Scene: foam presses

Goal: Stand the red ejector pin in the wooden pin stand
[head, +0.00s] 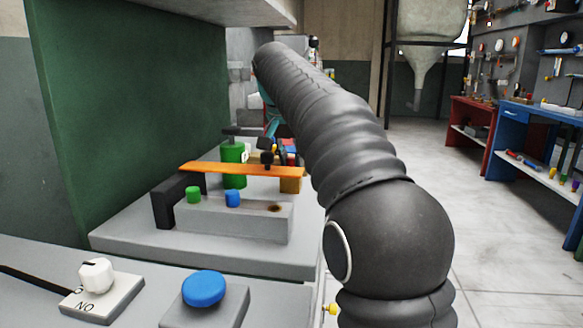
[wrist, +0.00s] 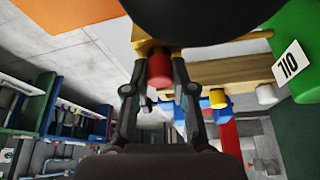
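The red ejector pin (wrist: 160,70) shows its round red end between my fingertips in the wrist view. My gripper (wrist: 159,76) has one finger on either side of it, very close, and I cannot tell whether they press on it. A pale wooden bar (wrist: 218,75), which looks like the pin stand, lies just beyond and to the right. I cannot tell whether the pin is seated in it. In the head view my gripper (head: 268,152) is small and dark behind an orange bar, and the pin cannot be made out there.
In the head view an orange bar (head: 235,169) spans a black block and a wooden block (head: 290,185). A green cylinder (head: 233,172) stands behind it. A grey box (head: 260,222) with green and blue knobs stands in front. A green wall (head: 130,110) closes the left side.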

